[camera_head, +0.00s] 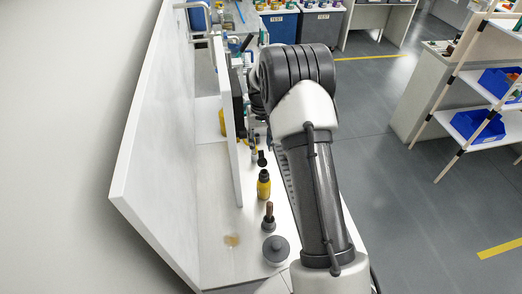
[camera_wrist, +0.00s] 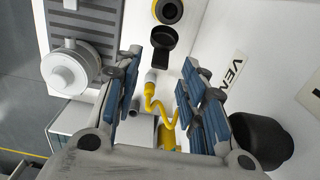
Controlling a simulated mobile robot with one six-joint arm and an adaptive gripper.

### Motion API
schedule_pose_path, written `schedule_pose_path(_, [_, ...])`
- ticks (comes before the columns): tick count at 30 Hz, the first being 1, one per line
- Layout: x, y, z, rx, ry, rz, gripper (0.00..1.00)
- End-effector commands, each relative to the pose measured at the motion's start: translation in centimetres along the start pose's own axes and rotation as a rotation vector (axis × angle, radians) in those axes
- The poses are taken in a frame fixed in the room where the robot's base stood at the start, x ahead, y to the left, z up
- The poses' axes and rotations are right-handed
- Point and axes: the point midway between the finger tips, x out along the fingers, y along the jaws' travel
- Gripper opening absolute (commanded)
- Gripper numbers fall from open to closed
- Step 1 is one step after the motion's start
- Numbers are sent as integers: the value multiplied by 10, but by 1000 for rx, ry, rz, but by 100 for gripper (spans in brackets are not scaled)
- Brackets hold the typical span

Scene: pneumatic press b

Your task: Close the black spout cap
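A small black cup-shaped piece with a flat tab, which looks like the black spout cap (camera_wrist: 162,42), is at the top middle of the wrist view. Nothing shows between the pads as held. In the head view a small black piece (camera_head: 262,158) shows behind a yellow bottle (camera_head: 263,187); my arm hides the gripper there.
A grey machine part with a white round knob (camera_wrist: 66,72) is left of the fingers. A black cylinder (camera_wrist: 260,140) stands close to the right finger. A dark-handled item (camera_head: 268,217) and a grey round piece (camera_head: 276,250) stand on the bench, beside a white panel (camera_head: 225,130).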

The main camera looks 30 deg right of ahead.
Motion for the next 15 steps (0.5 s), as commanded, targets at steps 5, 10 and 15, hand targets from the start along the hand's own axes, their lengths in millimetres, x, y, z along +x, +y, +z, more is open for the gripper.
schedule_pose_path(5, [24,0,0,0,-1,0,38])
schedule_pose_path(10, [32,0,0,0,0,0,38])
schedule_pose_path(15, [32,0,0,0,1,0,38])
